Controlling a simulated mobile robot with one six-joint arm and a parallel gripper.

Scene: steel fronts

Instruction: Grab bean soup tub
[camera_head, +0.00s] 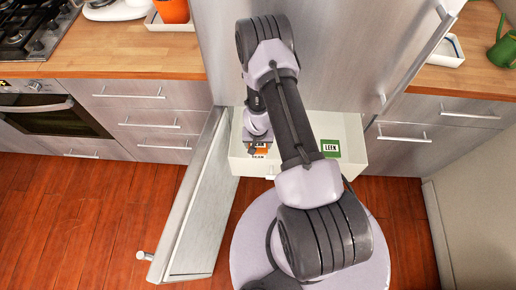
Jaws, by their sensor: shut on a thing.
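An orange and white tub (259,153) sits in the left part of an open white drawer (350,168). Its label is small and partly covered by my gripper, so I cannot read it surely as bean soup. My gripper (259,144) points down into the drawer and is shut on this tub. The fingers and the tub's sides are mostly hidden by my wrist. I cannot tell whether the tub touches the drawer floor.
A green-labelled package (330,148) lies in the drawer, right of my arm. An open steel door (197,215) stands left of the drawer. The tall steel front (350,50) rises behind. Wooden counters (135,50) flank it. Red floor is clear at left.

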